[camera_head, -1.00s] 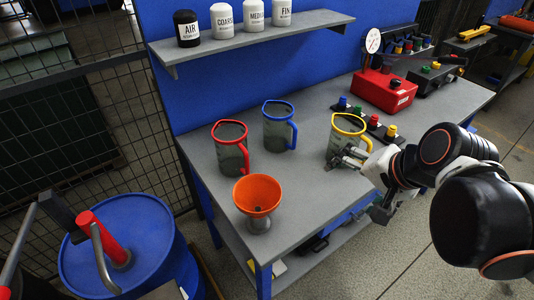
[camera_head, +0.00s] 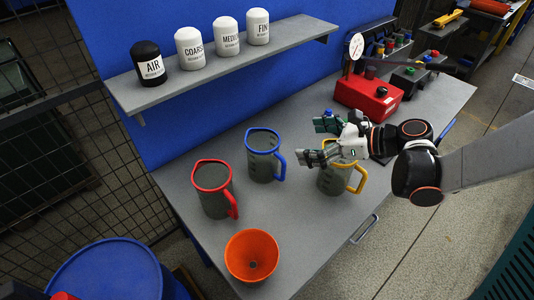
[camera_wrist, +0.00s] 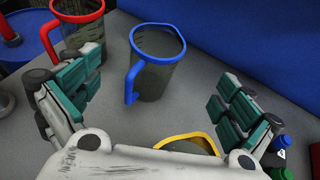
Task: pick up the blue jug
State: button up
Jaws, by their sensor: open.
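The blue jug (camera_head: 262,160) is a clear, dark-tinted jug with a blue rim and handle. It stands upright on the grey bench, between the red jug (camera_head: 212,190) and the yellow jug (camera_head: 335,180). My gripper (camera_head: 312,138) is open and empty, above and partly in front of the yellow jug, to the right of the blue jug. In the wrist view the blue jug (camera_wrist: 158,68) stands ahead between my two spread fingers, apart from both, its handle on the left. The yellow jug (camera_wrist: 188,143) shows at the bottom, largely hidden by my gripper.
A grey shelf (camera_head: 225,62) with labelled canisters hangs above the back. A red box with a gauge (camera_head: 368,95) stands at the right. Small coloured bottles (camera_wrist: 279,150) are near my right finger.

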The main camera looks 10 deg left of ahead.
jog(key=b, duration=0.2)
send_near(250, 142)
jog(key=b+x, duration=0.2)
jog(key=x, duration=0.2)
jog(key=shift+a+f, duration=0.1)
jog(key=shift+c, duration=0.6)
jog(key=c, duration=1.4)
